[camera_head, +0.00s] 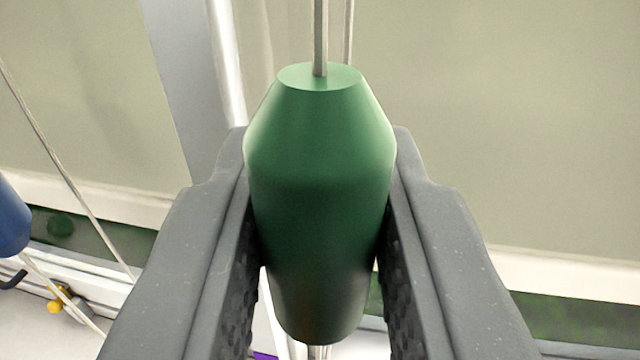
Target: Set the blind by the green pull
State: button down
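The green pull (320,190) hangs upright on a thin cord (320,35) in the middle of the view. My gripper (320,230) has one dark grey finger on each side of it, and both fingers meet its sides, so it looks shut on the pull. The pull's top and front are in plain view; the inner pads are partly hidden by it. The beige blind (500,130) hangs behind, with its pale bottom rail (570,272) low in the view.
A blue pull (10,215) hangs at the left edge beside a slanting cord (60,150). A yellow knob (56,304) sits below it near a white ledge. A grey upright post (185,80) stands behind my gripper. Green shows below the rail.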

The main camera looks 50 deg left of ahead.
jog(key=shift+w+d, duration=0.1)
jog(key=shift+d, duration=0.1)
jog(key=c, duration=1.4)
grip_release()
jog(key=shift+o, duration=0.6)
jog(key=shift+d, duration=0.15)
jog(key=shift+a, duration=0.25)
jog(key=shift+d, duration=0.1)
jog(key=shift+d, duration=0.1)
jog(key=b+v, duration=0.2)
jog(key=v, duration=1.1)
jog(key=shift+s+b, duration=0.3)
jog(key=shift+b, duration=0.05)
jog(key=shift+d, duration=0.15)
